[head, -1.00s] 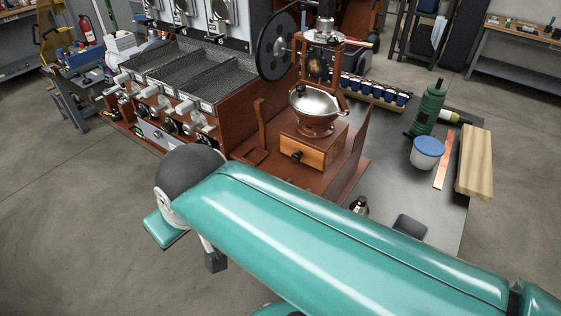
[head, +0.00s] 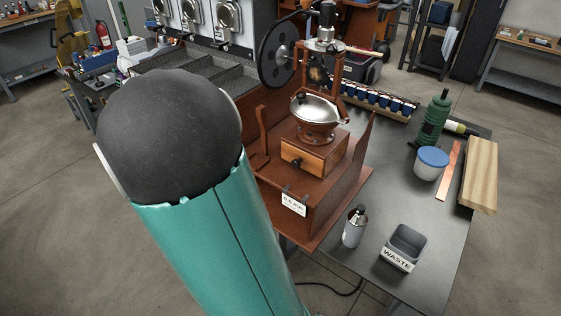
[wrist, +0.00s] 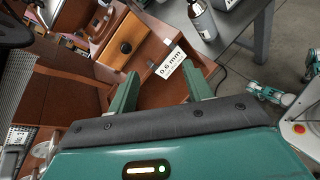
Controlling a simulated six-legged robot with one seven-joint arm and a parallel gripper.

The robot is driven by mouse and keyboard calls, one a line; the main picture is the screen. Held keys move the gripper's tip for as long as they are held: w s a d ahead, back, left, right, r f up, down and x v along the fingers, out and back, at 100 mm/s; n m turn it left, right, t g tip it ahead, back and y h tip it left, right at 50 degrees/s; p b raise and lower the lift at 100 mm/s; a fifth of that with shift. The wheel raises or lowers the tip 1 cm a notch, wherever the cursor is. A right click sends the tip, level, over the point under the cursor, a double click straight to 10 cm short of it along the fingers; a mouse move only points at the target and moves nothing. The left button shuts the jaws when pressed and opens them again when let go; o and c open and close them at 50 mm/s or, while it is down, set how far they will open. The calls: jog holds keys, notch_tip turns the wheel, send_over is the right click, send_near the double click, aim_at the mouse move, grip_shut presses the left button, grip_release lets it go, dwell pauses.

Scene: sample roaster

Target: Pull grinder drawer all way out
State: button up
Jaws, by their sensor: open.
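The grinder (head: 318,118) has a silver hopper and a brown wooden base box. Its drawer (head: 302,159) has a light wooden front with a dark knob, and looks flush with the box. The drawer front also shows in the wrist view (wrist: 124,33), at the upper left of centre, with its knob toward the fingers. My gripper (wrist: 164,88) is open and empty in the wrist view. Its two green fingers point toward the wooden stand, apart from the drawer. The head view does not show my gripper; my arm fills its lower left.
A "0.6 mm" card (wrist: 171,62) stands at the front of the wooden stand (head: 322,208). A metal canister (head: 354,229) and a grey waste bin (head: 405,245) are to the right on the dark bench. A blue-lidded tub (head: 431,164) sits farther back.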

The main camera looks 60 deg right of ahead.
aim_at(294, 165)
jog(key=d+f+n+t+h, duration=0.1)
jog(key=d+n+h, duration=0.1)
jog(key=d, duration=0.5)
jog(key=d+f+n+t+h, duration=0.1)
jog(key=d+f+n, duration=0.1)
jog(key=d+n, duration=0.2)
jog(key=d+f+n+h, duration=0.2)
jog(key=d+n, duration=0.1)
jog(key=d, duration=0.7)
jog(key=shift+s+d+f+t+h, duration=0.2)
jog(key=shift+s+d+t+h, duration=0.1)
jog(key=shift+t, duration=0.1)
jog(key=shift+w, duration=0.1)
grip_shut()
